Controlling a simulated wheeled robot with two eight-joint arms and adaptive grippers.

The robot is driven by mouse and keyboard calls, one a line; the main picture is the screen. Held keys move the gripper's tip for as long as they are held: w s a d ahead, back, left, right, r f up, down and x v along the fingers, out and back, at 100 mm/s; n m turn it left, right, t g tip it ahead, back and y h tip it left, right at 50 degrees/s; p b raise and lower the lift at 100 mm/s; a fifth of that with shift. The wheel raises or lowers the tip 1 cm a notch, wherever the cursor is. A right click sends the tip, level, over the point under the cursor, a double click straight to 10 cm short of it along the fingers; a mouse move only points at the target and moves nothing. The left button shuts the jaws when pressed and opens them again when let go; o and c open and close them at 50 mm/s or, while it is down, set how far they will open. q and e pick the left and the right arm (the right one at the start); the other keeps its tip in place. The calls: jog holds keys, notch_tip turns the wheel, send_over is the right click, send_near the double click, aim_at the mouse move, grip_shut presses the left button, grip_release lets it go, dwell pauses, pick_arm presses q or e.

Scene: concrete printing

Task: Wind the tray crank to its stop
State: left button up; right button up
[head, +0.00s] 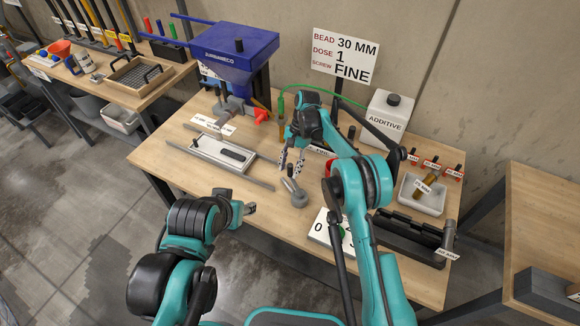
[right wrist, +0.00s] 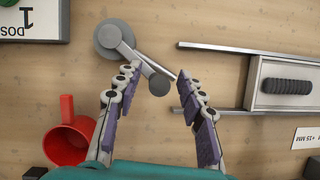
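The tray crank (head: 299,200) is grey, with a round hub, an arm and an upright knob, on the bench right of the tray. The right wrist view shows its hub (right wrist: 113,40), its arm running down-right, and its knob (right wrist: 159,85).
A red cup (right wrist: 68,138) stands close to my right gripper. A blue hopper machine (head: 232,50) stands behind the tray. A white additive canister (head: 388,118) and a grey bin (head: 422,199) are at right. A numbered white plate (head: 320,231) lies near the front edge.

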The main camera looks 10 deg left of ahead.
jog(key=v, duration=1.2)
